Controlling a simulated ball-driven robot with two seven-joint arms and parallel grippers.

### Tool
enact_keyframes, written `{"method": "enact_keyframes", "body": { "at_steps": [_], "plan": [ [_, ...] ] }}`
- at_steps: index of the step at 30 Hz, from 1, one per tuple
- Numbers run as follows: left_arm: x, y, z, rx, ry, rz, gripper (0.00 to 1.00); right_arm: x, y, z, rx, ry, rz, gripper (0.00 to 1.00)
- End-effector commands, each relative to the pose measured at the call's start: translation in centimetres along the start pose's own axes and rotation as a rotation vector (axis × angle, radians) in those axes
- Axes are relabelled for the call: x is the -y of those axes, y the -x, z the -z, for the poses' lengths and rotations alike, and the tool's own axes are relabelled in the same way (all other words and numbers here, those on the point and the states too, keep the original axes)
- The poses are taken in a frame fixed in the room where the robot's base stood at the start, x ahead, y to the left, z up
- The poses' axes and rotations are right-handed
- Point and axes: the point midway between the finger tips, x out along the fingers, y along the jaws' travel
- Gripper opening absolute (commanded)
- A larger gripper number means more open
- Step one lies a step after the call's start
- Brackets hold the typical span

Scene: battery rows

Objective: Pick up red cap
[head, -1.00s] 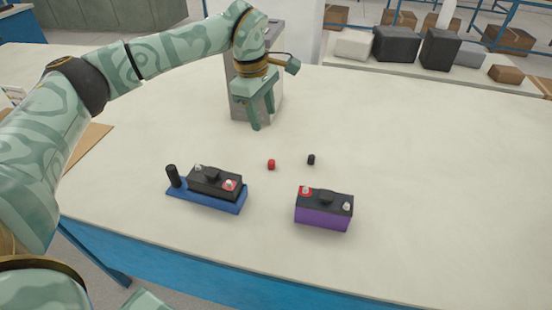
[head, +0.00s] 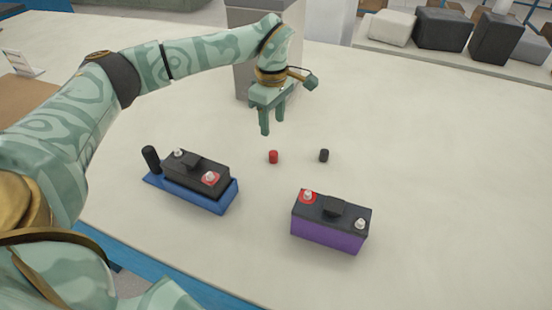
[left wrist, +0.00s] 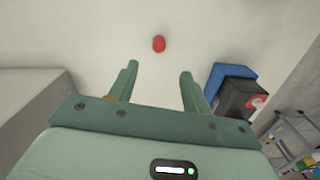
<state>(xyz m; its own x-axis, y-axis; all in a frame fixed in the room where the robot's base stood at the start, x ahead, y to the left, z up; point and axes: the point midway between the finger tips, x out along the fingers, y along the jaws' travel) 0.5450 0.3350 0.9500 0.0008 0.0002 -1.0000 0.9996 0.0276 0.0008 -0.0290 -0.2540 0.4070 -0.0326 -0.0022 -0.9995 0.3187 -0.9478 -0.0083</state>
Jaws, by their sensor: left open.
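The small red cap (head: 273,157) stands on the pale table, left of a small black cap (head: 324,155). The red cap also shows in the left wrist view (left wrist: 158,43), beyond the fingertips and roughly between them. My left gripper (head: 272,128) is open and empty, pointing down above the table just behind the red cap, not touching it. Its two fingers show apart in the left wrist view (left wrist: 158,68). My right gripper is not in view.
A black battery (head: 196,174) sits on a blue tray (head: 216,203) with an upright black post, front left. A purple battery (head: 327,234) with a black top stands front right. A grey box (head: 250,78) stands behind my left gripper. The table's right side is clear.

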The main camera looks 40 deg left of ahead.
Motion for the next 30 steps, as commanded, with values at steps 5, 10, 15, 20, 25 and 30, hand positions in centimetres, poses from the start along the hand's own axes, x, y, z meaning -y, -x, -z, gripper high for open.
{"method": "enact_keyframes", "body": {
  "at_steps": [5, 10, 15, 20, 25, 30],
  "plan": [
    [0.0, -4.3, 0.0, 0.000, 0.000, 0.005, 0.48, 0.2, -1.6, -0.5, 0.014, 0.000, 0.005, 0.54],
    [0.0, -5.4, 0.0, 0.001, 0.000, 0.000, 0.48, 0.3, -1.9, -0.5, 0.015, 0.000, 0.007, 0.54],
    [-0.1, -7.2, 0.0, 0.000, 0.000, 0.003, 0.48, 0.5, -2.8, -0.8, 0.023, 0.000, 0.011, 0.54],
    [-0.1, -10.1, 0.1, 0.000, 0.000, 0.006, 0.48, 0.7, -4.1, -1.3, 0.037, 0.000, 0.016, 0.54],
    [-0.1, -10.6, 0.1, 0.000, 0.000, 0.000, 0.48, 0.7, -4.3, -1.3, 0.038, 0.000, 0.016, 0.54],
    [-0.1, -10.5, 0.1, 0.000, 0.000, -0.001, 0.34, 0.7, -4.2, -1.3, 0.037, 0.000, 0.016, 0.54]
  ]
}}
